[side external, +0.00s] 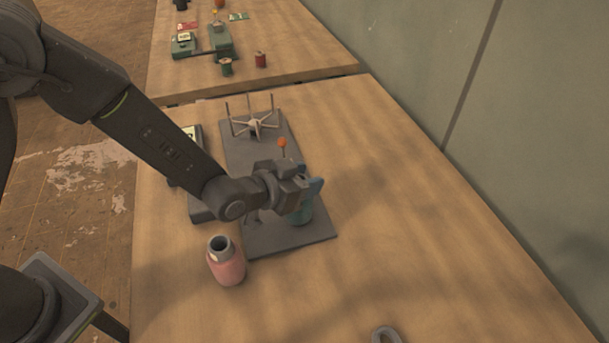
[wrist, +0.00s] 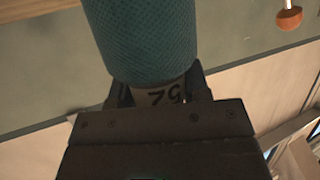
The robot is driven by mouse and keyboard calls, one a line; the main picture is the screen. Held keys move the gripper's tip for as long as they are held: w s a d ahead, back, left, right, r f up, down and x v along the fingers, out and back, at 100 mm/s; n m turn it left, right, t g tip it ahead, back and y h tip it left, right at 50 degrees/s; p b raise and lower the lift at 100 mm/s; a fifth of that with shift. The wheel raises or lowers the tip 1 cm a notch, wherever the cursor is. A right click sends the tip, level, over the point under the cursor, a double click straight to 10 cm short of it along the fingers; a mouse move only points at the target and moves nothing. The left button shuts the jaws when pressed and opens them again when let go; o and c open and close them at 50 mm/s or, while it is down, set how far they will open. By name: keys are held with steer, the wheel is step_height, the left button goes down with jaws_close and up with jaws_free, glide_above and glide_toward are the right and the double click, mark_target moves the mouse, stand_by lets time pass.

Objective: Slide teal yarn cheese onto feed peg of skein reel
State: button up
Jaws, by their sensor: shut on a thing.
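The teal yarn cheese (wrist: 140,40) fills the top of the wrist view, gripped between the fingers of my gripper (wrist: 160,88). In the side view my gripper (side external: 298,192) is over the grey base plate, and the teal cheese (side external: 303,213) shows partly behind and below it. The skein reel's grey base plate (side external: 315,233) carries a spoked reel (side external: 255,123) with upright pins at its far end. An orange-tipped thin post (side external: 282,146) stands just beyond my gripper; its orange knob (wrist: 289,18) also shows in the wrist view. I cannot make out the feed peg; the arm or cheese may hide it.
A pink yarn cheese (side external: 226,263) stands upright left of the plate's near end. A dark box-like unit (side external: 198,208) lies along the plate's left side. A grey ring-like item (side external: 385,333) is at the front edge. The table's right side is clear.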

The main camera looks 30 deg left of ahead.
steer(key=o, duration=1.3)
steer(key=v, duration=0.4)
steer(key=shift+s+r, duration=0.1)
steer(key=shift+s, duration=0.1)
steer(key=r, duration=0.5)
steer(key=shift+s+a+r, duration=0.2)
steer(key=shift+s+r, duration=0.05)
steer(key=shift+r, duration=0.85)
steer(key=s+a+r+n+g+y, duration=0.1)
steer(key=s+a+r+g, duration=0.1)
steer(key=s+a+r, duration=0.3)
steer(key=s+a+r+n+g+y, duration=0.1)
steer(key=a+r, duration=0.1)
steer(key=a, duration=0.5)
steer(key=s+a+g+y, duration=0.1)
steer(key=s+a, duration=0.2)
steer(key=s, duration=0.1)
steer(key=s+a+r+n+g+y, duration=0.1)
steer(key=s+a, duration=0.2)
steer(key=s, duration=0.2)
steer(key=s+a+r+n+g+y, duration=0.1)
steer(key=s+a+g, duration=0.1)
steer(key=s, duration=0.3)
steer(key=shift+s+a, duration=0.25)
steer(key=shift+a, duration=0.4)
